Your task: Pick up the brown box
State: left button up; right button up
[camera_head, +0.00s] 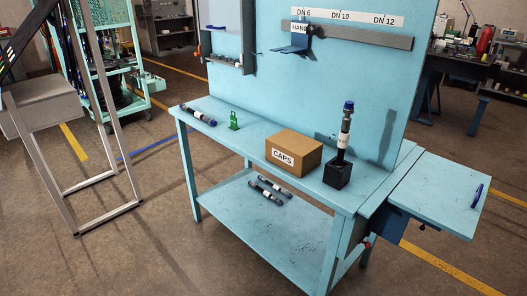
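The brown box (294,150) is a closed cardboard box with a white "CAPS" label on its front. It sits upright on the blue workbench top (240,144), right of the bench's middle. A black square holder (338,175) with an upright hose (344,132) stands just to its right. Neither of my grippers is in the head camera view.
A hose (199,116) and a green tag-like piece (234,121) lie left of the box. A blue back panel with a "HANG" holder (294,47) rises behind. Hoses (266,190) lie on the lower shelf.

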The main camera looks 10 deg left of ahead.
aim_at(298, 154)
jog(key=i+l, duration=0.8)
